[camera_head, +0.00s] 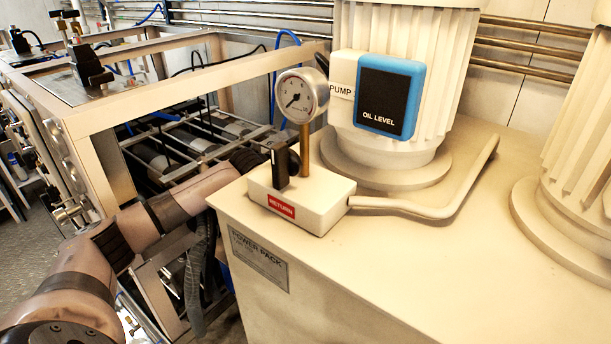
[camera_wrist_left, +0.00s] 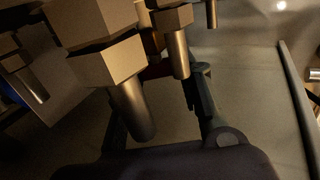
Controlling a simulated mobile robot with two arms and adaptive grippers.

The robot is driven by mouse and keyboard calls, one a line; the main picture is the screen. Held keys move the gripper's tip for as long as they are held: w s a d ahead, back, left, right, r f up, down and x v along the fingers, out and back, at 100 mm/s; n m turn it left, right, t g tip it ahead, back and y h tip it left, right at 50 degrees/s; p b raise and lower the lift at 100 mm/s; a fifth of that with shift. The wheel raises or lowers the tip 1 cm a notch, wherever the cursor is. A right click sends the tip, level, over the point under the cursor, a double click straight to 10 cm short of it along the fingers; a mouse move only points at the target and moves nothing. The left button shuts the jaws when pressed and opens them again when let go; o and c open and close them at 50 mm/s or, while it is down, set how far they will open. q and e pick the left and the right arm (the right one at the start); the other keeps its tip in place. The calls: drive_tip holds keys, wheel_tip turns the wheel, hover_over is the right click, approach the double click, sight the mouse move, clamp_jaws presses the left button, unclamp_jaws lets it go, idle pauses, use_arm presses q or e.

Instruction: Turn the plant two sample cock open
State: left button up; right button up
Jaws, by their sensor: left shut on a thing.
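My left arm comes in from the left in the head view and reaches behind the power pack, where its gripper is hidden. In the left wrist view my left gripper (camera_wrist_left: 160,105) shows two dark fingers, shut on a part of a fitting among hex nuts and short pipe stubs. A large hex fitting (camera_wrist_left: 105,62) with a downward stub is close to the camera, and a smaller hex fitting (camera_wrist_left: 178,50) stands beside it. A dim reddish part (camera_wrist_left: 154,70) shows between them. I take these as the sample cock area; which plant and the handle's angle cannot be told. My right gripper is not in view.
The power pack (camera_head: 370,270) fills the right, with a pressure gauge (camera_head: 301,95), a RETURN block (camera_head: 325,192) and a bent lever (camera_head: 440,208) on top. A metal frame (camera_head: 150,90) with pipes stands at left. A thin pipe (camera_wrist_left: 298,105) runs at the wrist view's right.

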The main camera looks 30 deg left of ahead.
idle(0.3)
use_arm(q)
drive_tip(key=o, duration=1.2)
drive_tip(key=shift+c, duration=0.2)
drive_tip(key=v, duration=1.2)
drive_tip(key=shift+f, duration=0.1)
